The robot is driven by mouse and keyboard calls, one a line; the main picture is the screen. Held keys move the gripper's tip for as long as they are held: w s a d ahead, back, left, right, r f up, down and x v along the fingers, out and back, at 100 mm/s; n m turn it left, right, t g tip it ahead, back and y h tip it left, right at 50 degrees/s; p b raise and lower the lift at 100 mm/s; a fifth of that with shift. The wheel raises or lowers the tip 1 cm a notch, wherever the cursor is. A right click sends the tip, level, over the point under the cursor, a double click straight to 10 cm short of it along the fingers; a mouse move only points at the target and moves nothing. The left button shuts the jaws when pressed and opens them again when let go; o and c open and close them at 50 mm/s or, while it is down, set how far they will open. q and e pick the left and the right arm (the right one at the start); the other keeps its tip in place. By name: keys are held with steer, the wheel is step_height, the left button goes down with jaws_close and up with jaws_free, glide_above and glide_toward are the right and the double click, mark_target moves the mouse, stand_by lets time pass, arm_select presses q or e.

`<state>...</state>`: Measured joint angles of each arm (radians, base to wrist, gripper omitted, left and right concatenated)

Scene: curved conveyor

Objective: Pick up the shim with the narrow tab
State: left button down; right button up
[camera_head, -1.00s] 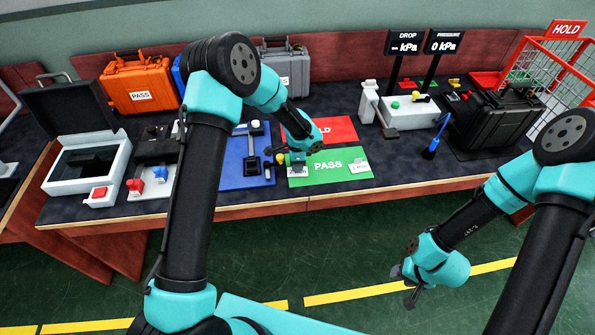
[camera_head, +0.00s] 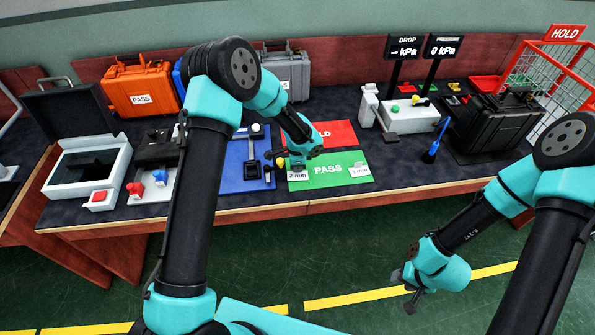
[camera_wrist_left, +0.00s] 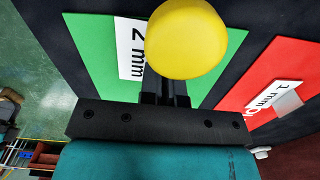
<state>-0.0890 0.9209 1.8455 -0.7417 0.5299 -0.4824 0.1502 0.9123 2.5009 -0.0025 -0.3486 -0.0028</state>
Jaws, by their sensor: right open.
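My left gripper (camera_head: 284,162) is over the left part of the green PASS mat (camera_head: 325,179). In the left wrist view its dark fingers (camera_wrist_left: 166,88) are close together behind a round yellow knob (camera_wrist_left: 187,38), and it looks shut on that knob. Whatever is under the knob is hidden. A white "2 mm" card (camera_head: 297,175) lies on the mat just below the gripper. In the left wrist view a "1 mm" card (camera_wrist_left: 272,96) with a grey piece (camera_wrist_left: 288,104) lies on the red mat. Another white card (camera_head: 360,170) lies at the green mat's right end. My right gripper (camera_head: 407,288) is open and empty above the floor.
A blue mat with a gauge (camera_head: 243,172) is at left. A white press-like device (camera_head: 410,115) and a black case (camera_head: 493,125) stand to the right. The table front edge is close.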

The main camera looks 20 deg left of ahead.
arm_select(q)
steer(key=shift+r, duration=0.1)
steer(key=shift+r, duration=0.25)
step_height(320, 180, up, 3)
steer(key=shift+f, duration=0.15)
steer(key=s+d, duration=0.2)
steer(key=s, duration=0.5)
steer(key=s+d+r, duration=0.1)
steer(key=s+d, duration=0.1)
steer(key=s, duration=0.6)
steer(key=shift+s+d+r, duration=0.2)
steer(key=shift+d+r, duration=0.05)
steer(key=shift+r, duration=0.05)
